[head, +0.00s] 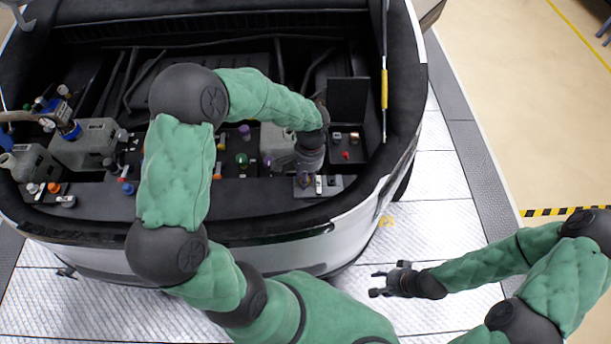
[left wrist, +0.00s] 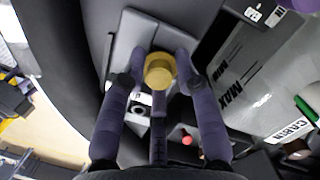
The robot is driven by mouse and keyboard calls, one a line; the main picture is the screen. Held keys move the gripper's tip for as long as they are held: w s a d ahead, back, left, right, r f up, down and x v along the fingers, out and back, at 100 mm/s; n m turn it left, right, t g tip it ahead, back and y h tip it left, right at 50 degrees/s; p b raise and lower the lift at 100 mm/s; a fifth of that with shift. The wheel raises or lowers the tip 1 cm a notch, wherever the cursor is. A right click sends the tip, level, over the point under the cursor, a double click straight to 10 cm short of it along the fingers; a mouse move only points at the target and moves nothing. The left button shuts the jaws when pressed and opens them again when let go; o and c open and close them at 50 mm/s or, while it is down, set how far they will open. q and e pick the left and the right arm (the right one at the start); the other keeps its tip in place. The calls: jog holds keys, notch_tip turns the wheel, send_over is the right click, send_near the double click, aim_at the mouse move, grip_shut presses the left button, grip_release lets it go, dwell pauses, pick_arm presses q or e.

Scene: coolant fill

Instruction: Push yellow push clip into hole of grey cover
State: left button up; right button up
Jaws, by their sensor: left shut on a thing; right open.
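A yellow push clip (left wrist: 160,70) with a round head sits between the purple fingers of my left gripper (left wrist: 155,72) in the left wrist view. The left gripper is shut on it and points down over a grey cover (left wrist: 125,48). The clip's lower part and the hole are hidden, so I cannot tell whether the clip touches the cover. In the head view the left gripper (head: 306,176) is over the grey cover (head: 331,184) at the right front of the engine bay. My right gripper (head: 390,280) is open and empty, out in front of the car over the floor.
A grey tank marked MAX and CABIN (left wrist: 250,85) stands right of the gripper. An open black box (head: 348,105) with small red parts lies behind it. Several coloured caps and grey tanks (head: 85,145) fill the left of the bay. The car's front edge (head: 350,208) is close.

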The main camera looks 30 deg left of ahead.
pick_arm(q)
jog(key=o, duration=0.8)
jog(key=shift+f, duration=0.1)
jog(key=shift+w+r, duration=0.15)
jog(key=shift+r, duration=0.5)
jog(key=r, duration=0.7)
jog(key=w+r, duration=0.1)
jog(key=r, duration=0.2)
jog(key=shift+w+r, duration=0.1)
jog(key=shift+r, duration=0.2)
